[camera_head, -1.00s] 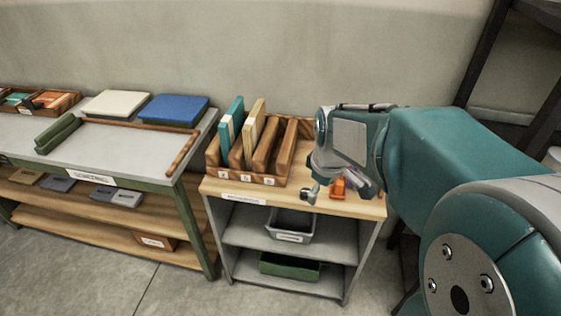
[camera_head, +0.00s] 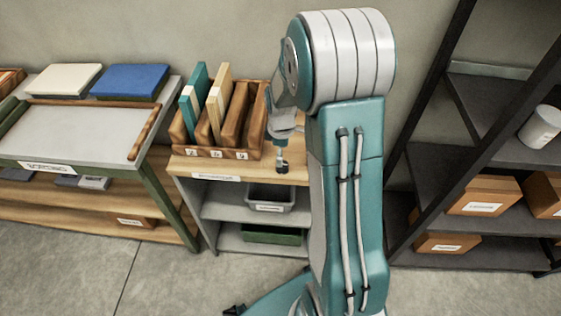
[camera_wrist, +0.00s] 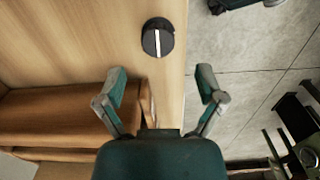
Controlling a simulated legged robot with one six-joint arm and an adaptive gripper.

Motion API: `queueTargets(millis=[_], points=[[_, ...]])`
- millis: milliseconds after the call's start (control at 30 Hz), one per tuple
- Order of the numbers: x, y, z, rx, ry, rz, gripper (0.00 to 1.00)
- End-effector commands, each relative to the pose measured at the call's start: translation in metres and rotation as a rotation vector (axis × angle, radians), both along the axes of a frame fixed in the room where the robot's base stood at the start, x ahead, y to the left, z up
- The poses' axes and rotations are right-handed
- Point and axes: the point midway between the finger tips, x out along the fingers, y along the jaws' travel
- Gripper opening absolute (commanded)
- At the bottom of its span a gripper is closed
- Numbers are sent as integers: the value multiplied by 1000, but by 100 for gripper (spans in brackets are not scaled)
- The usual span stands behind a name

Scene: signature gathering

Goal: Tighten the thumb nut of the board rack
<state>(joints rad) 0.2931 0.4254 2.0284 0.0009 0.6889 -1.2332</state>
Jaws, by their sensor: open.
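The wooden board rack (camera_head: 249,154) stands on a light wood-topped shelf unit, with a teal board (camera_head: 194,92) and a cream board (camera_head: 219,99) upright in its slots. Its brown end (camera_wrist: 70,118) fills the lower left of the wrist view. My gripper (camera_wrist: 163,86) is open and empty, its two fingers spread beside and beyond the rack's end. In the head view the gripper (camera_head: 281,160) hangs right of the rack near the top's front edge. A round black piece with a white stripe (camera_wrist: 157,38) lies ahead of the fingers. I cannot make out the thumb nut for certain.
A grey-topped table (camera_head: 75,135) stands at left with a blue slab (camera_head: 130,80). Below the rack, shelves hold a grey bin (camera_head: 271,196) and a green bin (camera_head: 272,235). A dark shelving frame (camera_head: 425,130) with boxes stands at right. My arm hides the wood top's right part.

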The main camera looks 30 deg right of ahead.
Motion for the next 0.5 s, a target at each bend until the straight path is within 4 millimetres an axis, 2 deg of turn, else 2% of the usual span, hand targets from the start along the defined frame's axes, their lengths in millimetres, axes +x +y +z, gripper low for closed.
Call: queueTargets(millis=[33,200,333,500], points=[[-1,0,-10,2,5,-1,88],[-1,0,-35,1,2,-1,88],[0,0,-44,-1,-1,-1,88],[0,0,-47,0,-2,-1,88]])
